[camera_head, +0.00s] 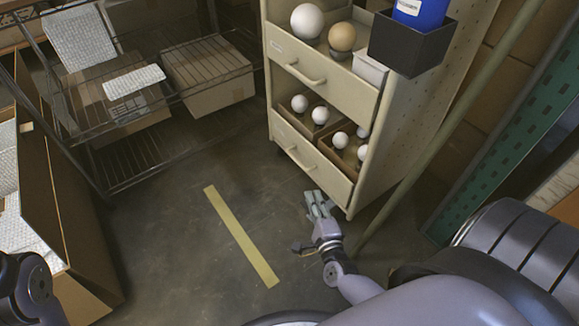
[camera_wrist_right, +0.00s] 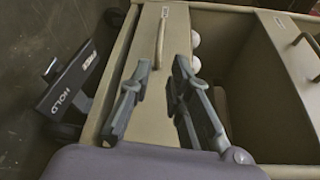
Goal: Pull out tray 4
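A cream cabinet (camera_head: 420,110) on the right has an upper tray (camera_head: 318,84) and a lower tray (camera_head: 310,160), each with a bar handle on its front. Their labels are too small to read, so I cannot tell which is tray 4. The lower tray handle (camera_head: 300,158) is free. My right gripper (camera_head: 318,200) is below and in front of the lower tray's front, near its right end. In the right wrist view, my right gripper (camera_wrist_right: 162,66) is open and empty, with a handle (camera_wrist_right: 161,38) ahead beyond the fingertips. My left gripper is out of view.
White bulbs (camera_head: 320,115) sit in the lower tray; larger globes (camera_head: 307,21) are in the upper one. A caster pedal (camera_wrist_right: 68,88) marked HOLD and FREE is beside the cabinet base. Wire racks (camera_head: 150,160) stand left. The floor around the yellow tape (camera_head: 240,236) is clear.

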